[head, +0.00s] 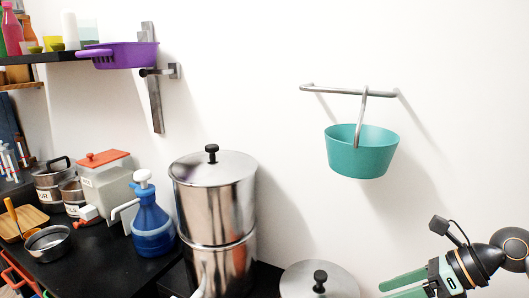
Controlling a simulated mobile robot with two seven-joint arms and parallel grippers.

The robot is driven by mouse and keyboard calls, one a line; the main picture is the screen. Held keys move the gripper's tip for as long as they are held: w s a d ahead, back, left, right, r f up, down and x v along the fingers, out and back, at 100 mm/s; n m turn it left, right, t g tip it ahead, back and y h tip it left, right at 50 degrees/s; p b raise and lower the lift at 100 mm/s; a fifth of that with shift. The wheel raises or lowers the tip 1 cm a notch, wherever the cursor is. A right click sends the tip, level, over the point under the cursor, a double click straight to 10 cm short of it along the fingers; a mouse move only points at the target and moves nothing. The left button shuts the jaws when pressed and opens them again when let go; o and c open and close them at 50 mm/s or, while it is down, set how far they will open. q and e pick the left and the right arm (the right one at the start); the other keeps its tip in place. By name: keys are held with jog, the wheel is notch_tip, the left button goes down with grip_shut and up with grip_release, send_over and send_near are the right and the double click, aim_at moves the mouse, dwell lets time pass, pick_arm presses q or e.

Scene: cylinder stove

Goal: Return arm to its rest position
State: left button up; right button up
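My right arm comes in at the lower right corner of the head view. Its gripper (404,285) has green fingers that point left, and the lower one is cut off by the bottom edge of the picture. I see nothing held between the fingers, but I cannot tell how far apart they are. The gripper is to the right of the low pot lid and below the hanging teal bucket, apart from both. My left gripper is not in view.
A teal bucket (362,152) hangs from a wall rail (335,89). A tall steel pot (212,205) and a low lid (305,281) stand below. A blue pump bottle (152,226) and several containers crowd the black counter (105,262). A purple basket (128,55) sits on the shelf.

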jog(key=w+a+f+m+t+y+p, duration=0.15)
jog(key=a+m+t+y+p, duration=0.3)
jog(key=a+m+t, duration=0.95)
pick_arm(q)
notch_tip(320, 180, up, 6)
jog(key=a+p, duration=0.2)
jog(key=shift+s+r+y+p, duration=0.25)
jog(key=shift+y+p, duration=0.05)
jog(key=shift+p, duration=0.1)
pick_arm(e)
jog(key=s+d+f+m+g+h, duration=0.2)
jog(key=s+f+m+g+h, duration=0.2)
jog(key=s+f+m, duration=0.4)
jog(key=s+d+f+m+g+h, duration=0.2)
jog(key=s+f+m+g+h, duration=0.2)
jog(key=f+m, duration=1.2)
jog(key=s+m+h, duration=0.3)
jog(key=s+m, duration=0.1)
jog(key=shift+s+g, duration=0.4)
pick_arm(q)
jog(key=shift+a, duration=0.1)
